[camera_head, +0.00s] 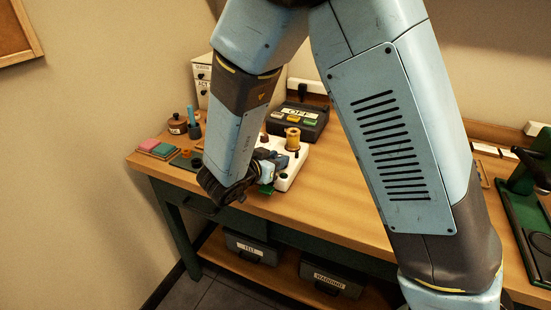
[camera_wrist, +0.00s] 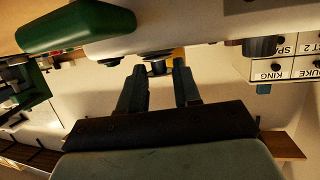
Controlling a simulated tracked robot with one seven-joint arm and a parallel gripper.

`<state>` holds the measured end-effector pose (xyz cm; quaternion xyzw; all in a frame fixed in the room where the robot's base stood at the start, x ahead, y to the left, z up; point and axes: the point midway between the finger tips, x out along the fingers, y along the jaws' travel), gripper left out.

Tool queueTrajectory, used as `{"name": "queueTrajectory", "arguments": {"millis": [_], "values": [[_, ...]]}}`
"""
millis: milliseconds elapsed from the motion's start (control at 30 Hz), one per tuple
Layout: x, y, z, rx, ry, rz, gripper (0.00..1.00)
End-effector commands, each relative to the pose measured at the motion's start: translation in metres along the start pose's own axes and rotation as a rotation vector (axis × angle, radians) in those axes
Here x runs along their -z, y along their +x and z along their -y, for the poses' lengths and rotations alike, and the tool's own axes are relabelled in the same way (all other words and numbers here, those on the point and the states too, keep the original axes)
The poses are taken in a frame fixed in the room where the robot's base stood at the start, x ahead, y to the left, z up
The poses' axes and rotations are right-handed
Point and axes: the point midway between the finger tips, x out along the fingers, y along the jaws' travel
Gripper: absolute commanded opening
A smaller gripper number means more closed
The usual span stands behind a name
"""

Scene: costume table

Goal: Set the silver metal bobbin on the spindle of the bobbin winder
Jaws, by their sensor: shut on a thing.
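The bobbin winder (camera_head: 293,171) is a white-bodied machine on the table, partly hidden behind my arm. My gripper (camera_head: 268,175) is at its front left side. In the wrist view, which is upside down, my gripper (camera_wrist: 158,76) has its two dark fingers close around a small greyish flanged piece, which looks like the silver metal bobbin (camera_wrist: 157,67). The winder's pale body (camera_wrist: 205,25) fills the top of that view, right by the fingertips. I cannot tell whether the bobbin touches the spindle. The bobbin is not clear in the head view.
A gold thread spool (camera_head: 292,138) stands upright at the winder. Behind it is a dark box with coloured buttons (camera_head: 298,118). Pink and green pads (camera_head: 158,147) and a brown pot (camera_head: 178,124) are at the left. The table's front middle (camera_head: 330,212) is clear.

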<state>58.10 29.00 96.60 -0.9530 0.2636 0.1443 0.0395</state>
Motion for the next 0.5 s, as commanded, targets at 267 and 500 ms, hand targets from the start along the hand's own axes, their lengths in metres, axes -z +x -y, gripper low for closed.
{"name": "queueTrajectory", "arguments": {"millis": [267,500], "values": [[-0.0033,0.0012,-0.0001,0.0,0.001,0.0,0.36],[-0.0032,0.0013,-0.0002,0.0,0.001,0.0,0.43]]}}
